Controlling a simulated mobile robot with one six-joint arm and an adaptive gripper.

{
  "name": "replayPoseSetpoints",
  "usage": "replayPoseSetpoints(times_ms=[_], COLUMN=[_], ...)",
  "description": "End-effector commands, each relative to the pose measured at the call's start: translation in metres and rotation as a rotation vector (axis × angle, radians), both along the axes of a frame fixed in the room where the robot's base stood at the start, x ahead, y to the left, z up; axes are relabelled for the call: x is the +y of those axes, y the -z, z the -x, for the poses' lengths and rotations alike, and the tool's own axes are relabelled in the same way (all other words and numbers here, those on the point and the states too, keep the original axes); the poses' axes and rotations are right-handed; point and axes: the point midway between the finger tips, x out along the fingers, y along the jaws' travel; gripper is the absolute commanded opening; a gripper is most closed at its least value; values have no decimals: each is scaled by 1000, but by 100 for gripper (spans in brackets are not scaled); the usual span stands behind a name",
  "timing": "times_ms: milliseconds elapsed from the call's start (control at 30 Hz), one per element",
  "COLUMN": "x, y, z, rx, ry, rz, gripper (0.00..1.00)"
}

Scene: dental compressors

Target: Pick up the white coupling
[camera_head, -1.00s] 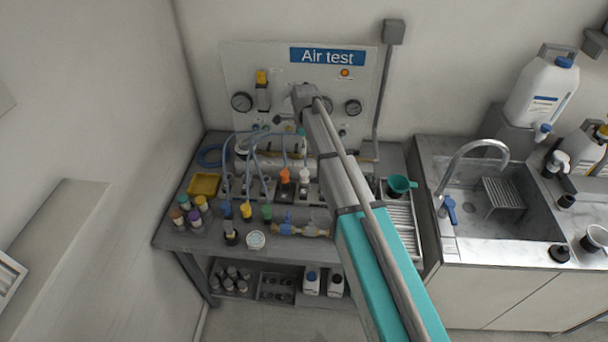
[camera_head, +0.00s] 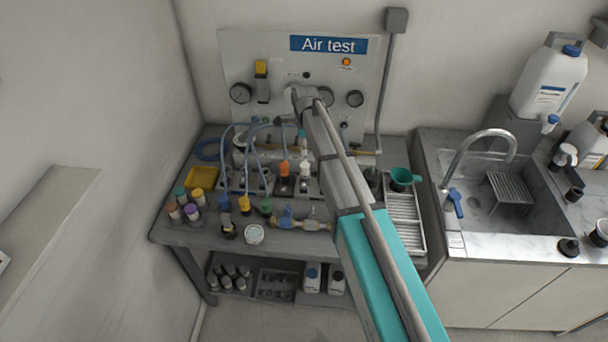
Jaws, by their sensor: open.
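The white coupling (camera_head: 304,169) stands upright in the row of fittings at the middle of the bench, just right of an orange-topped one (camera_head: 284,171). My arm reaches in from the lower right, and its wrist is in front of the test panel. My gripper (camera_head: 301,138) is small and partly hidden by the arm, above and behind the white coupling in the picture. It is open, and I see nothing held in it. The gap between its fingertips and the coupling cannot be judged from this view.
Blue hoses (camera_head: 252,150) loop over the fittings left of the coupling. A grey rack (camera_head: 405,228) and green funnel (camera_head: 402,178) are right of my arm.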

Motion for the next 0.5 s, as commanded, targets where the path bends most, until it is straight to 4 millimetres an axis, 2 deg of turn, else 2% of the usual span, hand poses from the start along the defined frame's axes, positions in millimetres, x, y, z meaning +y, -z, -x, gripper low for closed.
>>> replayPoseSetpoints(times_ms=[100, 500], x=[0, -1], y=[14, 39], z=[0, 0], rx=[0, 0], ry=[0, 1], rz=[0, 0], gripper=[90, 90])
